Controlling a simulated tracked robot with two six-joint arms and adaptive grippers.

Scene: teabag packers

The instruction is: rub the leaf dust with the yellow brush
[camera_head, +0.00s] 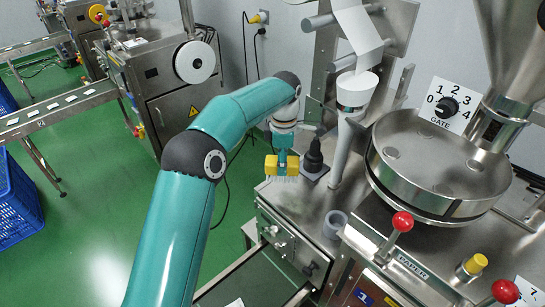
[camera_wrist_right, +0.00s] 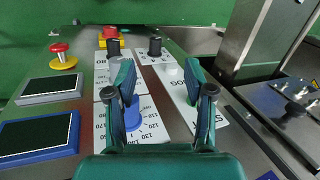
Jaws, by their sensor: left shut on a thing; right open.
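The yellow brush (camera_head: 271,166) is in the head view, a short yellow block with its lower edge facing the steel machine top. My left gripper (camera_head: 283,161) is shut on the brush from above, its teal fingers covering the middle of the block. The brush is above or at the left edge of the machine top; I cannot tell if it touches. I cannot make out the leaf dust. My right gripper (camera_wrist_right: 158,78) shows in the right wrist view, open and empty, above a control panel. It is not visible in the head view.
A black conical piece (camera_head: 314,158) stands just right of the brush, and a white funnel tube (camera_head: 345,140) rises beyond it. A grey ring (camera_head: 335,224) sits nearer. A round steel hopper (camera_head: 435,165) fills the right. The panel has a blue knob (camera_wrist_right: 127,118) and yellow-red button (camera_wrist_right: 62,57).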

